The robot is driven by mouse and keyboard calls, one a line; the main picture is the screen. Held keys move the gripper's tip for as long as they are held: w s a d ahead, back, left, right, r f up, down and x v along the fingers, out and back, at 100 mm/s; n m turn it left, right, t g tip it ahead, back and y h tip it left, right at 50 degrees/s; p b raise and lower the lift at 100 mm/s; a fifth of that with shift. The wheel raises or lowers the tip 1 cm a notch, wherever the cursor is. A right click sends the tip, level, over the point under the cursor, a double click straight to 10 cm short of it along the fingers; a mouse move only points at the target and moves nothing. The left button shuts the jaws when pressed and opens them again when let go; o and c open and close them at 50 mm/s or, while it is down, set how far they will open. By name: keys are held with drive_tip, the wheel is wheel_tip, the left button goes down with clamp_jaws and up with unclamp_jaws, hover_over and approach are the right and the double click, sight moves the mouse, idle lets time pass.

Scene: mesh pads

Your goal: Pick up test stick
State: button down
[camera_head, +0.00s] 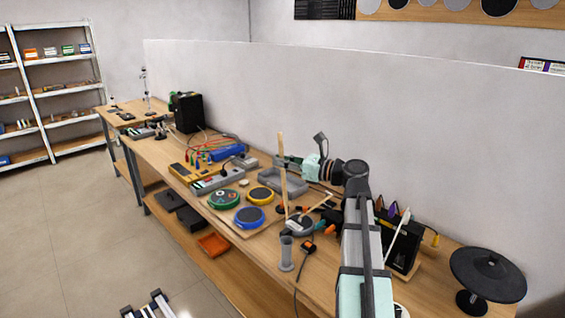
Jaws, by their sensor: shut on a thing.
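The test stick (283,180), a long pale wooden rod, stands nearly upright near the middle of the bench. My gripper (284,162) reaches in from the right and is shut on the stick's upper half. The stick's lower end is near the round pads, and I cannot tell whether it touches anything. Round mesh pads lie below and left of it: a green one (224,198), a yellow one (260,195) and a blue one (249,217). A grey-topped pad (299,226) is partly hidden by small items.
A grey cylindrical holder (286,255) stands at the bench's front edge. A yellow meter (183,173) and cables are at left. A black rack (405,250) and a black disc stand (488,274) are at right.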

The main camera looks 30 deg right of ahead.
wheel_tip(320, 180, up, 13)
drive_tip(key=p, duration=1.1)
drive_tip(key=shift+r, duration=0.15)
drive_tip(key=shift+f, duration=0.2)
